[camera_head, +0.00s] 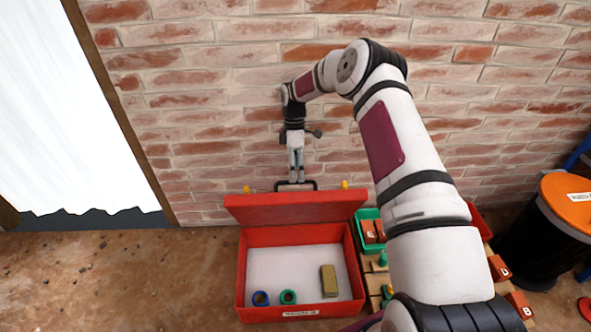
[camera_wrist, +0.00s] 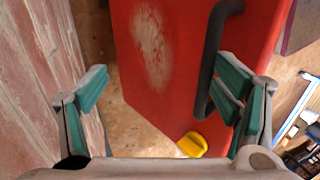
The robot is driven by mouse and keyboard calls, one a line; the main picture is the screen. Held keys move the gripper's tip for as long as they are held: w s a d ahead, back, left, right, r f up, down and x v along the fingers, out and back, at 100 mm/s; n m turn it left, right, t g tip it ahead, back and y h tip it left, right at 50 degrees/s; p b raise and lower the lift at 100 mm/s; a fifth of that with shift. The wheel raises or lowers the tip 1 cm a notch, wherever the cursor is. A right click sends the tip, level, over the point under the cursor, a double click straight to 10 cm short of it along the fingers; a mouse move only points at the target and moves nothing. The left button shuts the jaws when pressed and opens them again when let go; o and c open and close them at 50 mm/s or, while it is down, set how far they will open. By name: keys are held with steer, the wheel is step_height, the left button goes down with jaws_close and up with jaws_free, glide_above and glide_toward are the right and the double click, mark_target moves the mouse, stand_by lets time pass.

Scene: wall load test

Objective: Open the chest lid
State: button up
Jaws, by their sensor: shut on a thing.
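The red chest (camera_head: 357,262) stands on the floor with its inside in view. Its red lid (camera_head: 295,208) is raised at the back edge, on the wall side; a worn patch marks its red face in the wrist view (camera_wrist: 152,60). A dark handle (camera_head: 312,184) sits on the lid's upper edge and shows in the wrist view (camera_wrist: 208,60) beside the right finger. My gripper (camera_head: 297,178) reaches down to the handle and is shut on it. In the wrist view the fingers (camera_wrist: 165,88) look spread, and their contact with the handle is partly hidden.
A brick wall (camera_head: 220,120) rises close behind. A green bin (camera_head: 366,214) and an orange-topped drum (camera_head: 570,195) stand to the right. Left floor is clear.

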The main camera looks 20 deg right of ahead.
steer(key=shift+d+f, duration=0.2)
step_height(320, 180, up, 9)
steer(key=shift+a, duration=0.15)
steer(key=c, duration=0.7)
steer(key=shift+r, duration=0.7)
steer(key=shift+a, duration=0.1)
